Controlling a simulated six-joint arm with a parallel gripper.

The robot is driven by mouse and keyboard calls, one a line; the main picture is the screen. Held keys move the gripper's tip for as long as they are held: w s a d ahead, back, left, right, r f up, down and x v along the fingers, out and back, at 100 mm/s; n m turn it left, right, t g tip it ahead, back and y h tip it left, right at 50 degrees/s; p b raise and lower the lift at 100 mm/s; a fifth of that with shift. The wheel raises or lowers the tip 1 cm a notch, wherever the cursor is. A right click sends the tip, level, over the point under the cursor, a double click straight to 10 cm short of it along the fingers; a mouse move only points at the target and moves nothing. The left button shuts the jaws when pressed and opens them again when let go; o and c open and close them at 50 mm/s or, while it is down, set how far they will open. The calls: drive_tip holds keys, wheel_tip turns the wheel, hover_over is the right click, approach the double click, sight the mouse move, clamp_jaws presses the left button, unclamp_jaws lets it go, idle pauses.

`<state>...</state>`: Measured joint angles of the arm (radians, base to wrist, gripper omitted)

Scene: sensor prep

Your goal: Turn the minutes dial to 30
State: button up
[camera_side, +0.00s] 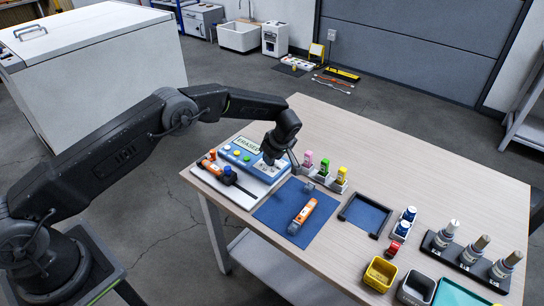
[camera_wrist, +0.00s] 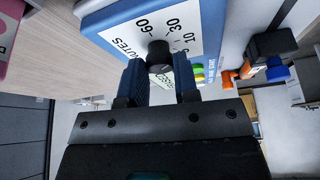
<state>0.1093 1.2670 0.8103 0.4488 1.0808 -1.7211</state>
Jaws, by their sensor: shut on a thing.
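The minutes dial is a black knob (camera_wrist: 158,50) on the white labelled face (camera_wrist: 120,38) of the blue eraser box (camera_side: 228,158). In the wrist view the markings 10, 30 and 60 sit around the knob. My gripper (camera_wrist: 160,78) has its two blue-black fingers on either side of the knob, shut on it. In the side view my gripper (camera_side: 270,158) points down at the right end of the box and hides the knob. I cannot tell which mark the dial points to.
An orange and black tool (camera_side: 217,168) lies in front of the box. A blue mat (camera_side: 275,213) with an orange sensor (camera_side: 304,212) is to the right. Coloured vials (camera_side: 324,168) stand behind the mat. A dark tray (camera_side: 366,213), bins (camera_side: 380,274) and probes (camera_side: 478,247) are further right.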

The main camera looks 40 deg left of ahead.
drive_tip(key=shift+n+g, duration=0.4)
drive_tip(key=shift+n, duration=0.4)
drive_tip(key=o, duration=0.9)
drive_tip(key=shift+w, duration=0.1)
drive_tip(key=v, duration=1.3)
drive_tip(key=shift+d+r, duration=0.1)
drive_tip(key=shift+r, duration=0.25)
